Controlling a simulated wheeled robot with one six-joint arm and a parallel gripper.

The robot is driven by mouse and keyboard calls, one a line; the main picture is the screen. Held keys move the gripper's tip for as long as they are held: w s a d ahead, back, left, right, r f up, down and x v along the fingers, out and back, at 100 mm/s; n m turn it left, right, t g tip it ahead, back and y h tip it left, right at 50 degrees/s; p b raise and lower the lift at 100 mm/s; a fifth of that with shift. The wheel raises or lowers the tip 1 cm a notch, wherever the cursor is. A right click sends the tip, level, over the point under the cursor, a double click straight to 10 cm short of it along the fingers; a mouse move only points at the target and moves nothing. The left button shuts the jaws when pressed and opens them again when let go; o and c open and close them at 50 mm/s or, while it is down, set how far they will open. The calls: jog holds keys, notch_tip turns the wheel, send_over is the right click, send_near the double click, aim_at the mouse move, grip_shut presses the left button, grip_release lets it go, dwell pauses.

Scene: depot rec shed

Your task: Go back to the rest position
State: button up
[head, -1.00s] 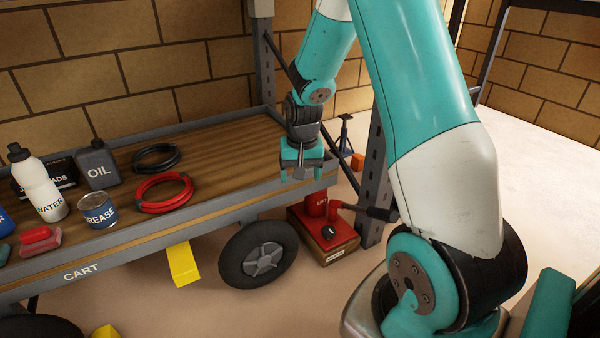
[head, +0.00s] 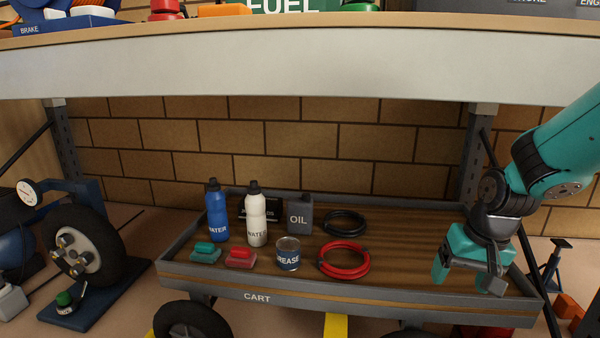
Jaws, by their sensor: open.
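My gripper (head: 468,280) is at the right of the head view, pointing down over the right end of the cart (head: 257,297). Its two teal fingers are apart with nothing between them. My arm comes in from the right edge. On the cart's wooden bed, left of my gripper and apart from it, lie a red coil (head: 343,273) and a black coil (head: 345,213).
The cart also holds a blue water bottle (head: 217,210), a white one (head: 257,213), an oil can (head: 299,215), a grease tin (head: 288,253) and two small blocks. A shelf (head: 290,75) spans above. A wheel (head: 73,252) stands at left.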

jog(key=s+a+r+n+g+y+p, duration=0.25)
jog(key=s+a+r+n+p, duration=0.65)
jog(key=s+a+r, duration=0.9)
notch_tip(320, 180, up, 39)
jog(key=s+n+p, duration=0.1)
jog(key=p, duration=3.5)
jog(key=shift+d+f+t, duration=0.2)
jog(key=shift+d+t, duration=0.2)
jog(key=shift+t, duration=0.05)
jog(key=shift+y, duration=0.25)
